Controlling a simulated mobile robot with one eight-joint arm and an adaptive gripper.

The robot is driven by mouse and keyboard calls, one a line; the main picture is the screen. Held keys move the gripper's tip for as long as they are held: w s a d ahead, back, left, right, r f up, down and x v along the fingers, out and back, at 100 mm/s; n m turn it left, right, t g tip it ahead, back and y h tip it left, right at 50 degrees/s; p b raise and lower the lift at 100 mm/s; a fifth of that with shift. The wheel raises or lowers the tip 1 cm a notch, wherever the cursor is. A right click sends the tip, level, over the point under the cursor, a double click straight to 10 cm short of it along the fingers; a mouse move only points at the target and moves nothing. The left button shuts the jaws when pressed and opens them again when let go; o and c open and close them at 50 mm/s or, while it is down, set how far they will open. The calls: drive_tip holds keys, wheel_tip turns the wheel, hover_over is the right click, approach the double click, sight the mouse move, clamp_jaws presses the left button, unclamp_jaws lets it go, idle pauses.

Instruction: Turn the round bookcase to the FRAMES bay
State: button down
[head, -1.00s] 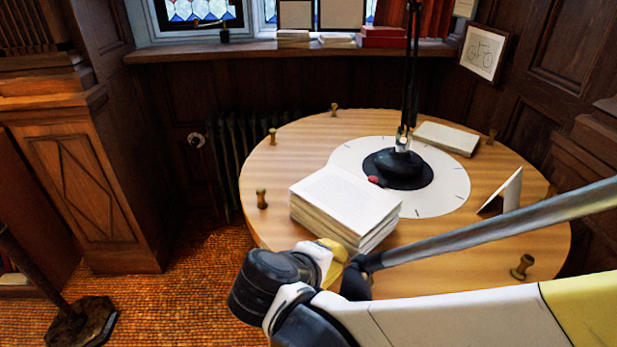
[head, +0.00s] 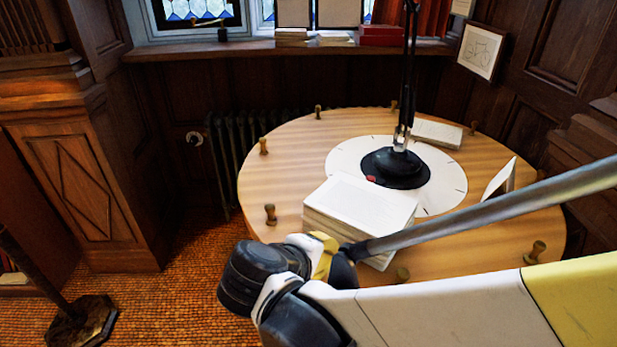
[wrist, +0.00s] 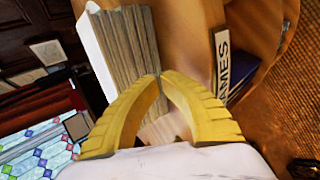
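The round bookcase (head: 290,180) has a pale wooden top with several small pegs around its edge, one (head: 402,274) just right of my gripper. In the wrist view its side carries a white label (wrist: 222,62) reading "AMES", the start hidden by my right finger. My gripper (wrist: 160,75) has two yellow ribbed fingers whose tips meet. It is at the near edge of the top, and in the head view (head: 335,262) my wrist largely hides it. I see no peg clearly held between the fingers.
A thick stack of paper or book (head: 362,205) lies on the top close to my gripper. A black lamp (head: 395,168) stands on the white central disc (head: 440,180). A small white card (head: 498,180) stands at the right. A wooden cabinet (head: 85,190) is at the left.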

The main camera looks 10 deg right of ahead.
wheel_tip(320, 180, up, 8)
drive_tip(key=p, duration=0.6)
drive_tip(key=shift+f, duration=0.2)
